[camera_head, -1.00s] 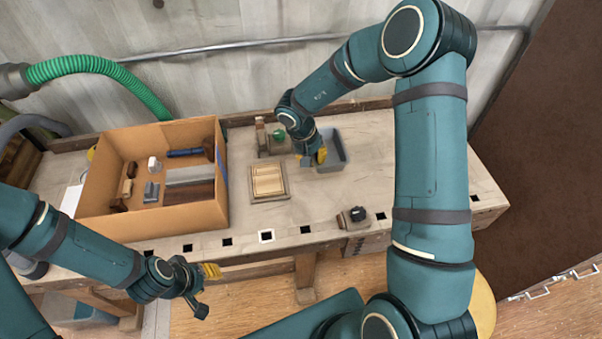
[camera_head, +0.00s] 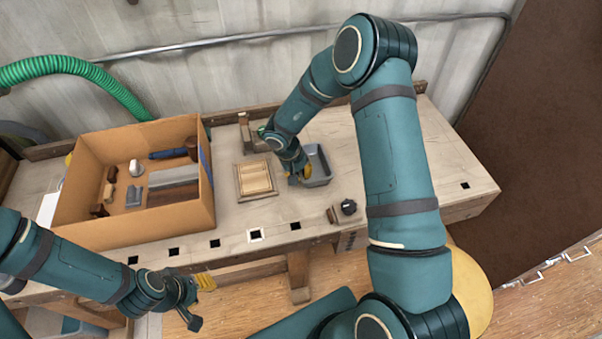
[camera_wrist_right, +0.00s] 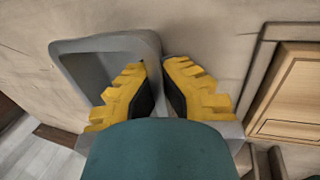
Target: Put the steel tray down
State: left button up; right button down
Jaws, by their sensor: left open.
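The steel tray (camera_head: 318,163) is a small grey open box at the back right of the workbench, right of a framed wooden panel. It also shows in the right wrist view (camera_wrist_right: 88,46), upright and seemingly empty where visible. My right gripper (camera_wrist_right: 157,66) has its yellow fingers close together on either side of the tray's wall, near a corner; in the head view the gripper (camera_head: 300,178) is at the tray's left side. The fingers and wrist hide part of the tray. Whether its base touches the bench cannot be told. My left gripper (camera_head: 206,290) is open and empty before the bench's front edge.
A cardboard box (camera_head: 130,232) with several tools fills the bench's left part. The wooden panel (camera_head: 255,178) lies beside the tray. A dark-knobbed clamp (camera_head: 347,208) is at the front edge. The bench right of the tray (camera_head: 440,165) is clear.

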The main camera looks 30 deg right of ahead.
jog(key=c, duration=1.1)
grip_release()
jog(key=shift+f, duration=0.1)
jog(key=shift+c, duration=0.2)
